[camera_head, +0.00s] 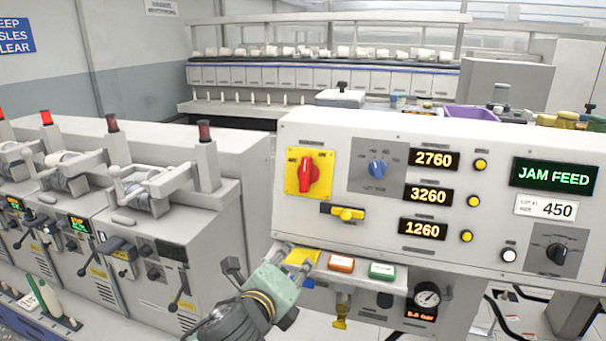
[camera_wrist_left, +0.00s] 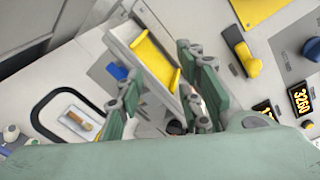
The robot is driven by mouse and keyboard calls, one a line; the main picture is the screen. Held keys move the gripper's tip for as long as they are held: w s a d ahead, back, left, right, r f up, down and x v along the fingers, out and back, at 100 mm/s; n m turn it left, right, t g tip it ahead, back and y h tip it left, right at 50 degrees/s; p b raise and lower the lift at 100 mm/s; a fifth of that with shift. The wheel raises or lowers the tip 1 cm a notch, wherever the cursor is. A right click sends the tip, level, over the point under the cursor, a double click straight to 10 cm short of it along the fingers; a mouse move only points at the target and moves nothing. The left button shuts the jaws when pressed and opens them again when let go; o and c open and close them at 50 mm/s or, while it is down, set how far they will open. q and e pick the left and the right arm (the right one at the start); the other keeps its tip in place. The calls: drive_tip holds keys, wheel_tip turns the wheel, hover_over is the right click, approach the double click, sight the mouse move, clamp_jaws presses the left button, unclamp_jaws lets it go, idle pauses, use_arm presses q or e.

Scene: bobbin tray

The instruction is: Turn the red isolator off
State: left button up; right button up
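The red isolator (camera_head: 308,174) is a red rotary knob on a square yellow plate (camera_head: 291,183), at the left end of the light grey control panel (camera_head: 400,140). The knob's grip stands roughly upright, slightly tilted; its markings are too small to read. My left gripper (camera_head: 285,255) is below the panel's lower left edge, below the knob and apart from it. In the left wrist view its fingers (camera_wrist_left: 158,75) are spread with a gap between them, holding nothing visible. That view shows a corner of the yellow plate (camera_wrist_left: 258,10), with the knob out of frame. My right gripper is not in view.
A yellow-handled switch (camera_head: 347,214) sticks out below the isolator. A ledge below the panel carries a yellow piece (camera_head: 302,257), an orange button (camera_head: 341,264) and a green button (camera_head: 382,271). Winding machines (camera_head: 150,200) stand left. The space before the knob is clear.

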sight(304, 177)
use_arm(q)
drive_tip(key=w+r+m+t+h, duration=0.2)
drive_tip(key=w+r+m+t, duration=0.1)
drive_tip(key=r+m, duration=1)
drive_tip(key=shift+n, duration=0.7)
drive_tip(key=w+d+r+p, duration=0.1)
drive_tip(key=w, duration=0.1)
drive_tip(key=w+d, duration=0.1)
drive_tip(key=w, duration=0.1)
drive_tip(key=w+d+r+p, duration=0.1)
drive_tip(key=w, duration=0.1)
drive_tip(key=shift+w+r+p, duration=0.25)
drive_tip(key=shift+r+p, duration=0.05)
drive_tip(key=shift+p, duration=0.05)
drive_tip(key=shift+w+d, duration=0.1)
drive_tip(key=shift+w, duration=0.4)
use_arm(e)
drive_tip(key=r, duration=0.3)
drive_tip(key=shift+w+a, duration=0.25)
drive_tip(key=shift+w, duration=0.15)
use_arm(q)
drive_tip(key=shift+c, duration=0.6)
clamp_jaws()
